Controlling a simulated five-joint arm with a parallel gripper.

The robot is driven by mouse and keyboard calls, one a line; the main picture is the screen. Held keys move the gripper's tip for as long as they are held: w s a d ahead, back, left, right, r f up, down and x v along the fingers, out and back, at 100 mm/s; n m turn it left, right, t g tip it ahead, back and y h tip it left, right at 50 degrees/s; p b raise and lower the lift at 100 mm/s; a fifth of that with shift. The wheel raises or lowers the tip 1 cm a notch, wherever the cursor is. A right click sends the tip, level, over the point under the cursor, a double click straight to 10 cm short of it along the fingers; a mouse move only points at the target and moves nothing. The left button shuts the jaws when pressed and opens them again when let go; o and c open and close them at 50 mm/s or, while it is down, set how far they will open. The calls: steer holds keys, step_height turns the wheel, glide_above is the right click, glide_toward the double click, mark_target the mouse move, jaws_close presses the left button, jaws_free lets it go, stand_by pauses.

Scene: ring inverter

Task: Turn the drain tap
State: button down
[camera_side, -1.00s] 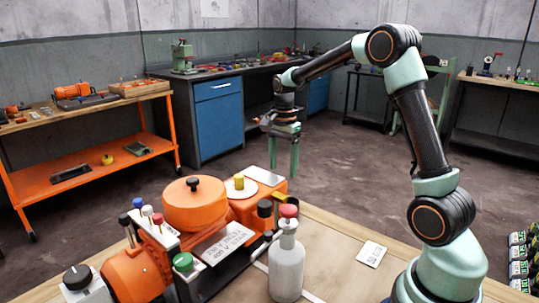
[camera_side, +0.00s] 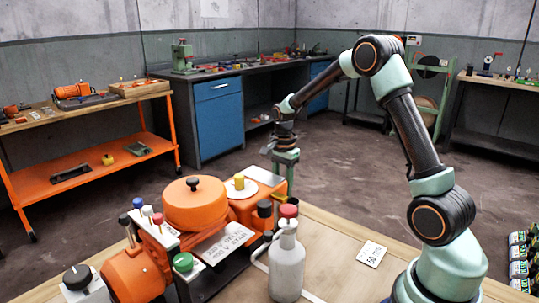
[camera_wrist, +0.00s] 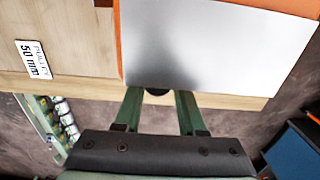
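The drain tap is not clearly identifiable. In the wrist view a small dark round part (camera_wrist: 157,91) shows at the edge of the orange machine's grey metal top (camera_wrist: 210,45); I cannot tell if it is the tap. My gripper (camera_wrist: 158,105) is open, its two green fingers on either side of that dark part, with gaps on both sides. In the side view my gripper (camera_side: 283,170) points down at the far end of the orange machine (camera_side: 195,208), and the machine hides what is below its fingertips.
A grey bottle with a red cap (camera_side: 286,265) stands on the wooden bench (camera_side: 330,240) in front of the machine. A white label card (camera_side: 371,254) lies to its right. Several coloured knobs stick up at the machine's left.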

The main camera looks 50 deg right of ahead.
steer(key=shift+n, duration=1.4)
steer(key=shift+c, duration=2.4)
jaws_free()
steer(key=shift+r, duration=0.1)
step_height(320, 180, up, 12)
